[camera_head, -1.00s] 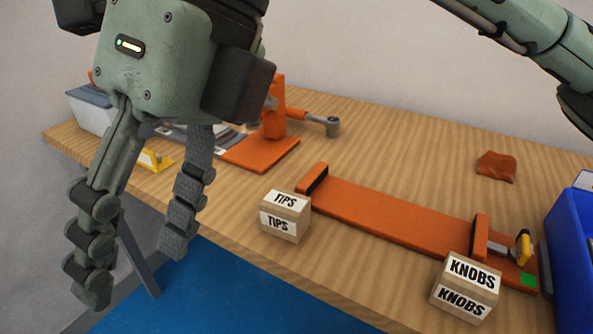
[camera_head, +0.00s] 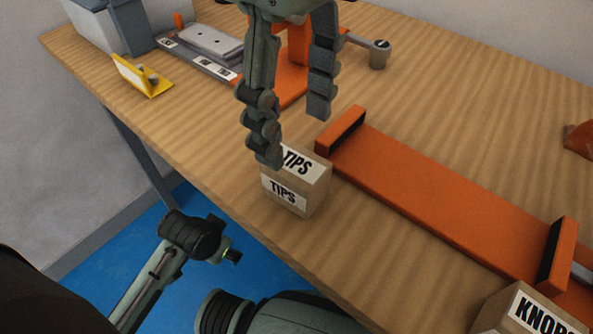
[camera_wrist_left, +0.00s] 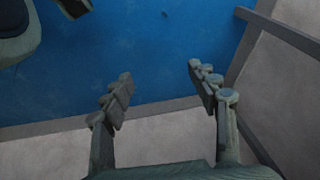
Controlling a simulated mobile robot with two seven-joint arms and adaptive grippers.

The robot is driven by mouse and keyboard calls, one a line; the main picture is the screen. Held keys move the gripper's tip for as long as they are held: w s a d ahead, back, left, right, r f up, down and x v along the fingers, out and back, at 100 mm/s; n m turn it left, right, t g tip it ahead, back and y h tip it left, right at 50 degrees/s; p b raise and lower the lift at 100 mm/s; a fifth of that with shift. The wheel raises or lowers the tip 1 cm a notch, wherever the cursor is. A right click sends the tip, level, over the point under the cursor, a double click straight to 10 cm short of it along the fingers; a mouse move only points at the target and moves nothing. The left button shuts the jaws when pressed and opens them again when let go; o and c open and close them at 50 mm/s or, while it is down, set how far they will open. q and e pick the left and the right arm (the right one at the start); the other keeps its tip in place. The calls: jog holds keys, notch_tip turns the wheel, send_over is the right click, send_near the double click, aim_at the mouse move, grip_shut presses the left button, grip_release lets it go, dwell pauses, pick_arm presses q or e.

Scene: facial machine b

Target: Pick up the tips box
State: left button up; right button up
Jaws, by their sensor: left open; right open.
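The tips box (camera_head: 298,192) is a small tan box with white labels reading TIPS. It sits on the wooden table near its front edge, at the left end of the orange fixture. My right gripper (camera_head: 293,138) hangs open above and just behind the box, fingers pointing down. Its nearer finger covers part of the top label; I cannot tell whether it touches the box. My left gripper (camera_wrist_left: 160,82) shows open and empty in the left wrist view, over the blue floor and a grey wall.
The long orange fixture (camera_head: 440,205) runs right from the box. A knobs box (camera_head: 535,315) is at bottom right. A yellow bracket (camera_head: 142,75), a grey plate device (camera_head: 205,45) and an orange stand (camera_head: 290,75) are behind left. Bare table (camera_head: 450,100) lies behind the fixture.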

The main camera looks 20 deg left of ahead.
aim_at(296, 163)
notch_tip(296, 163, down, 3)
jog(key=shift+r+b, duration=0.1)
jog(key=shift+b, duration=0.4)
jog(key=shift+f+b, duration=0.55)
jog(key=shift+b, duration=0.2)
jog(key=shift+f+b, duration=0.65)
jog(key=shift+b, duration=0.1)
pick_arm(q)
jog(key=w+d+r+m+t+h, duration=0.1)
jog(key=w+d+r+t+h, duration=0.1)
jog(key=w+d+r+t, duration=0.4)
notch_tip(296, 163, up, 4)
jog(key=w+d, duration=0.2)
jog(key=w, duration=0.1)
jog(key=shift+d+f+t+h, duration=0.2)
jog(key=shift+t+h, duration=0.1)
pick_arm(e)
jog(key=shift+c, duration=0.3)
